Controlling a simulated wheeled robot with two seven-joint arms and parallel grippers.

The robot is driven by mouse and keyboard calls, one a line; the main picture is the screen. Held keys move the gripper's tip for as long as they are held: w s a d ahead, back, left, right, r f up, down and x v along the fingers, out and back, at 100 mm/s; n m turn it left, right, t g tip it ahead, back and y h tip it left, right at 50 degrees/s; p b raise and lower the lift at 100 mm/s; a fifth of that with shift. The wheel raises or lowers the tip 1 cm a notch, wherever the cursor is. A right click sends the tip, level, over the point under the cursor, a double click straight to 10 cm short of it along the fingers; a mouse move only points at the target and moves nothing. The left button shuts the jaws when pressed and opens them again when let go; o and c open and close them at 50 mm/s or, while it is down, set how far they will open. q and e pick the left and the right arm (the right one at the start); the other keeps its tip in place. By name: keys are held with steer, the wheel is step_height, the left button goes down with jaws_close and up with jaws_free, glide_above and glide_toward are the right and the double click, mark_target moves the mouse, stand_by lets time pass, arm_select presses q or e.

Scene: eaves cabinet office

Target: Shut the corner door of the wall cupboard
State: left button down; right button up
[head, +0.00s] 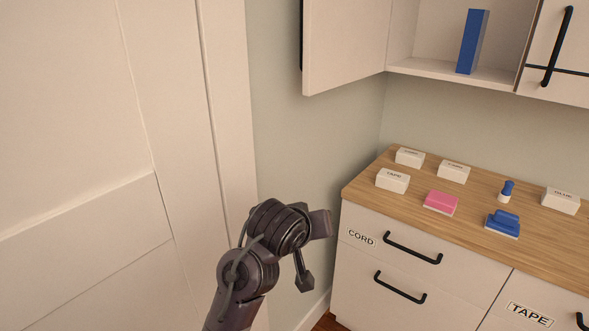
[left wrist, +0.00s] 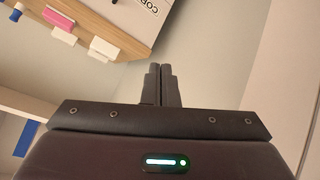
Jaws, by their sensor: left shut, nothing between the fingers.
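The wall cupboard (head: 455,76) hangs at the upper right in the head view. Its corner door (head: 345,48) stands open at the cupboard's left end, swung out from the opening, with a dark handle at its left edge (head: 301,35). My left gripper (head: 304,283) is below the door and left of the counter, apart from both. In the left wrist view its two fingers (left wrist: 158,84) are together with nothing between them. The right gripper is in neither view.
A tall blue box (head: 472,42) stands inside the cupboard. The wooden counter (head: 372,191) below holds white labelled boxes, a pink block (head: 441,202) and blue stamp-like items (head: 503,222). A large panelled door (head: 90,150) fills the left. Bare wall (head: 300,140) lies between.

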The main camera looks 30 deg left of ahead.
arm_select(q)
steer(key=w+a+r+n+t+y, duration=0.1)
steer(key=a+r+n+t, duration=0.3)
steer(key=r, duration=0.8)
steer(key=a+r+n+t+y, duration=0.15)
steer(key=r+n, duration=0.35)
steer(key=r, duration=0.7)
steer(key=w+a+r+n+t, duration=0.15)
steer(key=a+r+n, duration=0.3)
steer(key=r, duration=0.75)
steer(key=p+x, duration=0.1)
steer(key=x, duration=0.7)
steer(key=shift+w+t, duration=0.35)
steer(key=shift+t, duration=0.05)
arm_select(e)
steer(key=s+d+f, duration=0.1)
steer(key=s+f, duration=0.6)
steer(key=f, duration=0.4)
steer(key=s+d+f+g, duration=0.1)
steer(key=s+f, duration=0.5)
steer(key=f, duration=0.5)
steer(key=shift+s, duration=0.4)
arm_select(q)
steer(key=shift+d+f, duration=0.1)
steer(key=shift+d, duration=0.1)
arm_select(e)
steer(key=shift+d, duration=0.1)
